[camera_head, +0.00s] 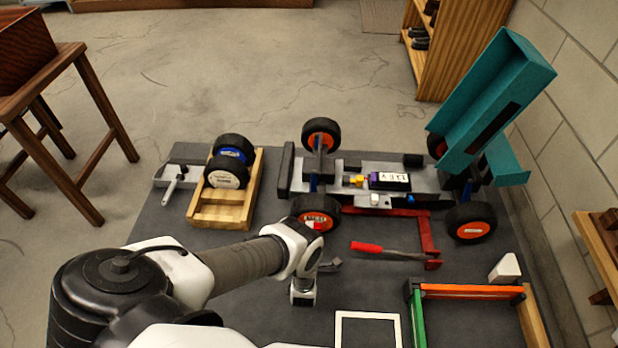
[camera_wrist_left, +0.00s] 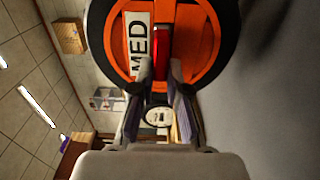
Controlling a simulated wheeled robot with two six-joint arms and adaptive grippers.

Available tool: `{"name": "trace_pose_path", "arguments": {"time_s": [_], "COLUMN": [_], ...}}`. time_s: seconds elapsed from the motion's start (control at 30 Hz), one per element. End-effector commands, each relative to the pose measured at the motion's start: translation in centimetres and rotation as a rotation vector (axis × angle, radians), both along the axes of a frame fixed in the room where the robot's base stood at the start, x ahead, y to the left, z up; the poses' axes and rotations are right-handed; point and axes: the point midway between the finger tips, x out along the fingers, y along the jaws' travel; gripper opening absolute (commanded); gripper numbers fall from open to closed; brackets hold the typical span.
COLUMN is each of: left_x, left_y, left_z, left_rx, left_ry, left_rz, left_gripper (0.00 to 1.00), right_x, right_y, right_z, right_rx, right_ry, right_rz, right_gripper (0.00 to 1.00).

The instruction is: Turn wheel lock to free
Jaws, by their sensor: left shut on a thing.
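The car's near-left wheel (camera_head: 318,214) has a black tyre and an orange hub. It fills the top of the left wrist view (camera_wrist_left: 205,45), with a white label (camera_wrist_left: 137,42) reading "MED" visible. A red wheel lock (camera_wrist_left: 162,42) stands out as a bar across the hub. My left gripper (camera_wrist_left: 160,78) is shut on the red wheel lock, its fingertips on either side of the lower end. In the head view my left arm reaches to this wheel, and the fingertips are hard to make out there. My right gripper is not in view.
The car chassis (camera_head: 345,178) stands on the dark table (camera_head: 255,265), its teal cover (camera_head: 490,105) raised at right. A wooden rack with spare wheels (camera_head: 222,212) is left of it. A red-handled tool (camera_head: 385,250) lies in front. An orange-and-green frame (camera_head: 470,291) is near right.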

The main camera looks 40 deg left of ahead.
Motion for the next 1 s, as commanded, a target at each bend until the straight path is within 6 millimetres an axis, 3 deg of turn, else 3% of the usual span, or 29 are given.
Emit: {"name": "trace_pose_path", "arguments": {"time_s": [0.1,0.13,0.2,0.57,0.83,1.0], "left_x": [0.2,0.2,0.2,-0.5,-4.9,-6.3], "left_y": [0.1,0.1,0.1,-0.4,-3.0,-3.9], "left_z": [0.1,0.1,0.1,0.0,0.0,0.0], "left_rx": [0.000,0.000,0.000,0.000,0.000,0.000], "left_ry": [-0.004,-0.004,-0.004,0.000,0.002,-0.001], "left_rz": [0.001,0.001,0.001,-0.001,-0.001,0.000], "left_gripper": [0.00,0.21,0.40,0.40,0.40,0.40], "right_x": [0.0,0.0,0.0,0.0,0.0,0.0], "right_y": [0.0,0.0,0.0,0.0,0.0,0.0], "right_z": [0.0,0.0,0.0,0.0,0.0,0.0], "right_rx": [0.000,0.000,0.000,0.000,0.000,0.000], "right_ry": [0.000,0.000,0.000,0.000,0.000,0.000], "right_rz": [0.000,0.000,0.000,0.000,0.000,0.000], "right_gripper": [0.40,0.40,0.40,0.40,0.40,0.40]}}
